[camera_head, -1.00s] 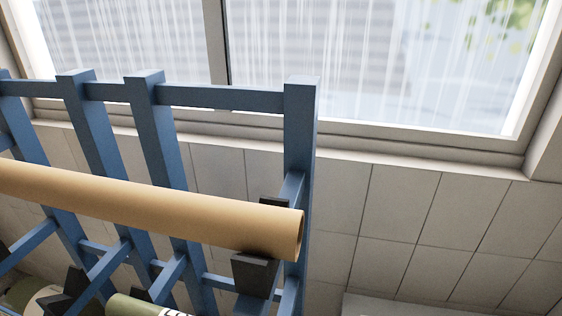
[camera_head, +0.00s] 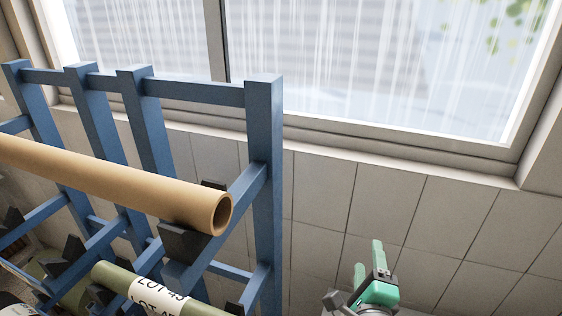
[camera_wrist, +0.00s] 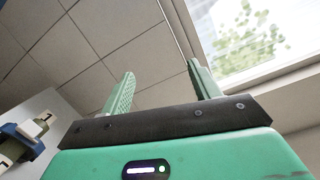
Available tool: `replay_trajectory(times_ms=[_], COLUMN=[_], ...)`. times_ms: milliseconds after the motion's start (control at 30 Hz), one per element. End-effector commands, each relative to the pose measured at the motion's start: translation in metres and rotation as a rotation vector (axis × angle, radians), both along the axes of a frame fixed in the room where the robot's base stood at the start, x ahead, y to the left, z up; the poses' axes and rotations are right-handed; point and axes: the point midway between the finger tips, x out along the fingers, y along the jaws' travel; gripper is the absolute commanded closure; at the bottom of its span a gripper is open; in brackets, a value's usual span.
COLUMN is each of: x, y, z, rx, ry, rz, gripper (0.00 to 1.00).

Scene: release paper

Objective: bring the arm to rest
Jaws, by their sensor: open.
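My gripper (camera_head: 369,262) shows at the bottom right of the head view, green with a dark band, in front of the tiled wall. It stands apart from the rack, to its right. In the wrist view my gripper (camera_wrist: 160,85) has its two green fingers spread, with nothing between them. Beyond the fingers are only wall or ceiling panels and a window.
A blue rack (camera_head: 265,160) fills the left of the head view. A tan tube (camera_head: 120,178) lies on its upper arms, and a green labelled roll (camera_head: 118,277) lies lower. A window (camera_head: 370,60) is behind. The space right of the rack looks clear.

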Motion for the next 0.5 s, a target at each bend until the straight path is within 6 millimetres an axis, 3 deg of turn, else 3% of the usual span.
replay_trajectory(times_ms=[33, 100, 167, 300, 400, 500], x=[-0.003, -0.014, -0.028, -0.081, -0.126, -0.164], y=[0.018, 0.045, 0.068, 0.120, 0.149, 0.168], z=[0.046, 0.103, 0.151, 0.253, 0.307, 0.342], rx=[-0.161, -0.419, -0.637, -1.129, -1.419, -1.621], ry=[-0.032, -0.069, -0.106, -0.196, -0.242, -0.267], rz=[0.017, 0.022, 0.009, -0.090, -0.202, -0.310], gripper=[0.38, 0.38, 0.38, 0.38, 0.38, 0.38])
